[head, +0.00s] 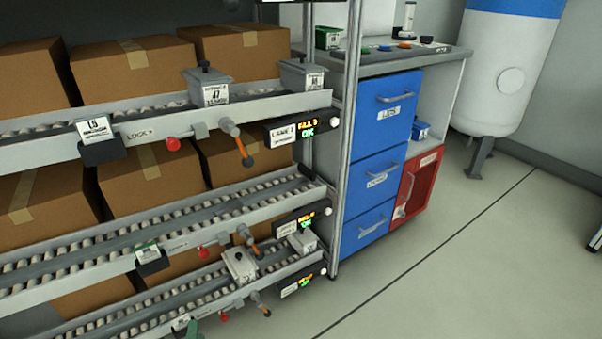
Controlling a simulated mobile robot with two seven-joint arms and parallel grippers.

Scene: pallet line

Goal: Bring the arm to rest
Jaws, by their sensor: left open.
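My right gripper is out of view. No other part of my arms shows clearly.
A roller rack (215,105) on the left holds several brown boxes (132,70) and small grey bins (207,86). Blue drawers (375,165), a red cabinet (418,183) and a white-and-blue tank (508,65) stand beyond.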

